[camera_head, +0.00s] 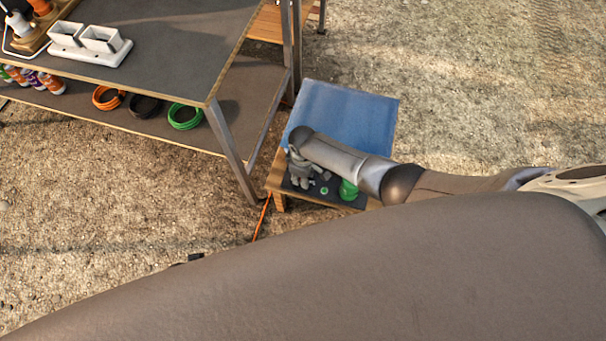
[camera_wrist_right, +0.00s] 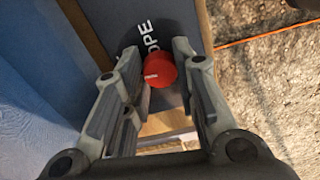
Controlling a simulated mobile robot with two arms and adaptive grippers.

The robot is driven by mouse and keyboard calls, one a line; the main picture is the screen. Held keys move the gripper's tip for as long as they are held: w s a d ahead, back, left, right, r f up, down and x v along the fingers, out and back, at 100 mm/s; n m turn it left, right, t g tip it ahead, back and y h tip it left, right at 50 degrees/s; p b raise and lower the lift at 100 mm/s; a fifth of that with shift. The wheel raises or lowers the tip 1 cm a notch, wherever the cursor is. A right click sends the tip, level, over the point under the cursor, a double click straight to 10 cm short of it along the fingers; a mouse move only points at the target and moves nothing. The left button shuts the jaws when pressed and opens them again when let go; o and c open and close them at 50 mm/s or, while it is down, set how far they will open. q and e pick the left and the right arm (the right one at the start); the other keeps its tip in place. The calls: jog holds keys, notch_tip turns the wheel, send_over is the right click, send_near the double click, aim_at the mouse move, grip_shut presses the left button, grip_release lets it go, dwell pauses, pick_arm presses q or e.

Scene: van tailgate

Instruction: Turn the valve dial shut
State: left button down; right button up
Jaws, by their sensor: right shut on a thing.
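The valve dial is a round red knob (camera_wrist_right: 160,71) on a dark panel (camera_wrist_right: 172,22) with white lettering, of which "OPE" shows. My right gripper (camera_wrist_right: 163,90) has one finger on each side of the red knob and is shut on it. In the head view my right gripper (camera_head: 300,173) points down at the left end of the dark panel (camera_head: 320,197). The red knob is hidden there. My left gripper is not in view.
The panel lies on a low wooden stand beside a blue surface (camera_head: 345,115). A green round thing (camera_head: 348,190) is on the panel's right part. A workbench (camera_head: 165,45) with a lower shelf of coiled cables stands left. An orange cord (camera_head: 262,218) lies on the gravel.

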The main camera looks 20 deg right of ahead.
jog(key=shift+n, duration=1.1)
jog(key=o, duration=1.1)
jog(key=shift+r, duration=0.1)
jog(key=shift+r, duration=5.85)
